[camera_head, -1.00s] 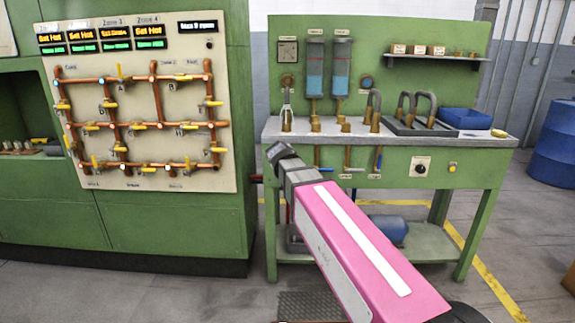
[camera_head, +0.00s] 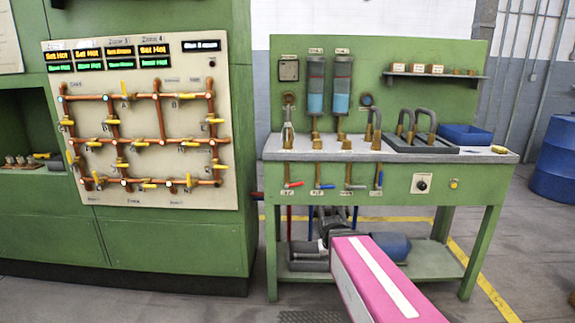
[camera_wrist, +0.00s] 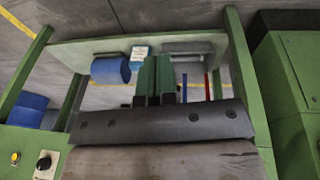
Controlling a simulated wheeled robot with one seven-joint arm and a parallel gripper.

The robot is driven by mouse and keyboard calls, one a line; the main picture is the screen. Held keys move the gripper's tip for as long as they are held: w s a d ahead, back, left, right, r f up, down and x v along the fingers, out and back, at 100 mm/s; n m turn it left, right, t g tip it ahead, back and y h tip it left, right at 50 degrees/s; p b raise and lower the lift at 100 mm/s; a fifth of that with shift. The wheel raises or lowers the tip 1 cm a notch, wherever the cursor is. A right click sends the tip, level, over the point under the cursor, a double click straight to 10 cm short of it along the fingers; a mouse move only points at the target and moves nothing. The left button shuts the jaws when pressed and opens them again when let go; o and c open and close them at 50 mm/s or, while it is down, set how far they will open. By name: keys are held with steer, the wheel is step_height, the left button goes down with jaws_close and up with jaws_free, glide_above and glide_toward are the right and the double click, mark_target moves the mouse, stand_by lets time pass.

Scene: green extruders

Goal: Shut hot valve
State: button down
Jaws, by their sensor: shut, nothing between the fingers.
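The red-handled valve (camera_head: 293,184) is at the left end of a row of taps on the front of the green bench, its handle lying roughly sideways. I take it for the hot valve; its label is too small to read. A blue-handled valve (camera_head: 324,186) is just right of it. My gripper (camera_wrist: 153,62) shows two green fingers side by side, shut and empty. In the head view my dark wrist is below the valve row, in front of the lower shelf; the fingertips cannot be made out there. A red pipe (camera_wrist: 207,86) and a blue pipe (camera_wrist: 186,88) stand right of the fingers.
Bench legs (camera_head: 482,250) stand at the sides. A green cabinet with a copper pipe panel (camera_head: 140,205) is at left. A blue drum (camera_head: 555,165) is at far right.

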steer(key=s+d+f+g+y, duration=0.1)
steer(key=s+d+f+g, duration=0.1)
steer(key=s+f, duration=0.3)
steer(key=t+h, duration=0.2)
steer(key=t, duration=0.4)
glide_toward(298, 185)
steer(key=x, duration=0.7)
steer(key=shift+w+a, duration=0.25)
steer(key=shift+d+f+y, duration=0.3)
steer(key=shift+d+f, duration=0.15)
steer(key=shift+f, duration=0.2)
